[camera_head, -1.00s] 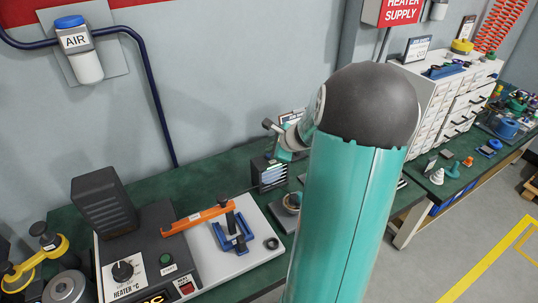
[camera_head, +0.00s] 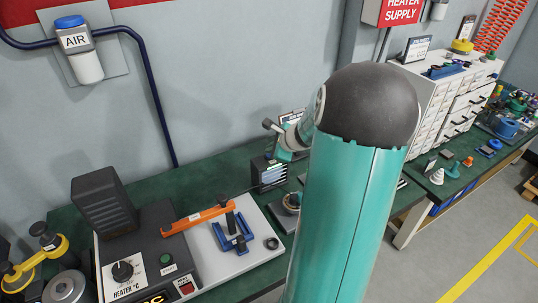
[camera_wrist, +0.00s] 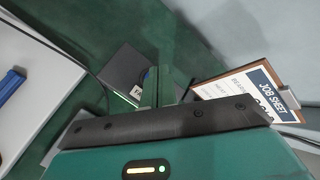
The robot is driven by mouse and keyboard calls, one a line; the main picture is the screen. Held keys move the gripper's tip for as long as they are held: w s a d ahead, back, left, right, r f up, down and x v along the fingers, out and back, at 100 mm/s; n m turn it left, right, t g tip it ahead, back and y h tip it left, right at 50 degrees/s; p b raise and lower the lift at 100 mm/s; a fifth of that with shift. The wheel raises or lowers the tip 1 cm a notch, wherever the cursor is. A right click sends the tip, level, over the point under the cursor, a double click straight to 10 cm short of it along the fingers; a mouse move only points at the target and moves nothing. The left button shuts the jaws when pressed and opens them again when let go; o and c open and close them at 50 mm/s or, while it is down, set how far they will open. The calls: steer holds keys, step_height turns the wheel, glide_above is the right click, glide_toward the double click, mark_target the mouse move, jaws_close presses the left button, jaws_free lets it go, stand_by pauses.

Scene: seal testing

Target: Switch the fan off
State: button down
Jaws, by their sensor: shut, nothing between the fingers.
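My gripper (camera_wrist: 162,78) shows in the wrist view with its green fingers shut and empty. A small dark box (camera_wrist: 122,70) with a partly covered white label lies just beyond and beside the fingertips; whether they touch it I cannot tell. In the head view, my gripper (camera_head: 284,155) is small and partly hidden by my arm, close to a dark box with pale slats (camera_head: 270,174) on the green bench. This may be the fan or its housing, but I cannot tell for sure.
A job sheet clipboard (camera_wrist: 245,88) stands right of the fingers in the wrist view. In the head view, a heater unit (camera_head: 150,260) with an orange lever (camera_head: 203,217) sits on the left of the bench. White drawers (camera_head: 455,105) stand at the right.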

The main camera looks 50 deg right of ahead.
steer(key=shift+f, duration=0.1)
stand_by(0.3)
steer(key=shift+f, duration=0.4)
steer(key=shift+r, duration=0.5)
step_height(320, 180, up, 6)
stand_by(0.8)
